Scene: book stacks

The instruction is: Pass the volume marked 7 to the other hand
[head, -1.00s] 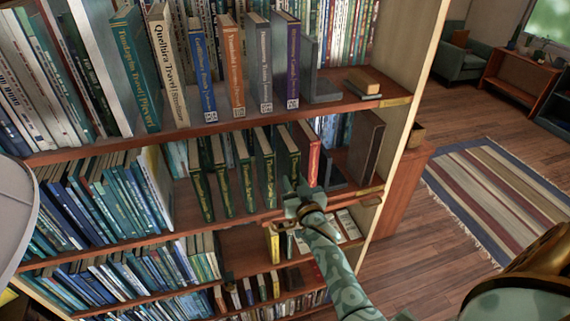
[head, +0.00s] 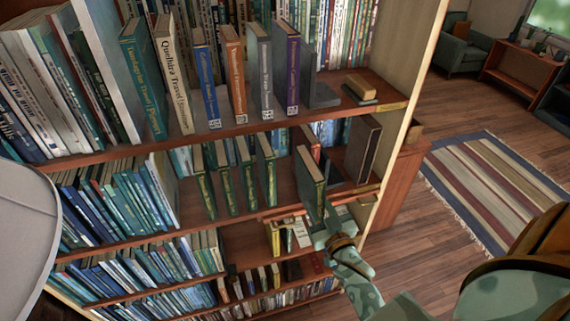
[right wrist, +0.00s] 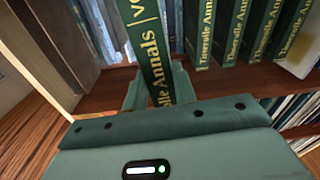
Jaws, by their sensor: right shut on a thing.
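My right gripper (head: 322,222) is shut on a green volume (head: 311,182) at the front of the middle shelf. The volume stands nearly upright, pulled out ahead of its row. In the right wrist view its green spine (right wrist: 150,45) runs between my fingers (right wrist: 157,88) and reads part of "Annals" and "Vo"; its number is cut off. Several matching green volumes stand to its left in the head view (head: 246,174) and show "Tavorelle Annals" in the wrist view (right wrist: 233,30). My left gripper is not in view.
A red book (head: 311,140) stands behind the held volume. A dark upright board or book (head: 363,150) is at the shelf's right end. The shelf above (head: 240,124) carries several large volumes. Open floor (head: 415,245) and a striped rug (head: 495,185) lie to the right.

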